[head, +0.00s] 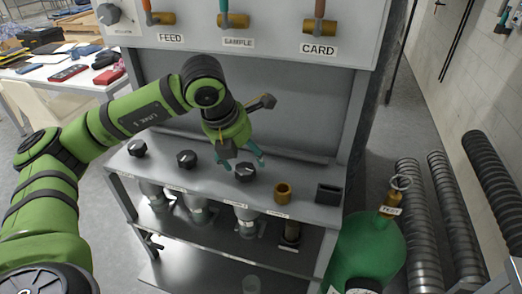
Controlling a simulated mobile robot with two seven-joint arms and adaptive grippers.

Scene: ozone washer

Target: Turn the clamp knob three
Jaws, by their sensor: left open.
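A row of black clamp knobs stands on the grey bench shelf. The third knob from the left (245,173) is below my left gripper (243,163). The left gripper points down and is open, with its teal fingertips apart. One fingertip shows to the left of this knob and one to its right, slightly above it. I cannot tell if either touches it. My right gripper is not in view.
Two more black knobs, the first (137,148) and the second (186,159), stand to the left. A green tank (368,250) is at the lower right. The labelled panel (270,50) rises behind.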

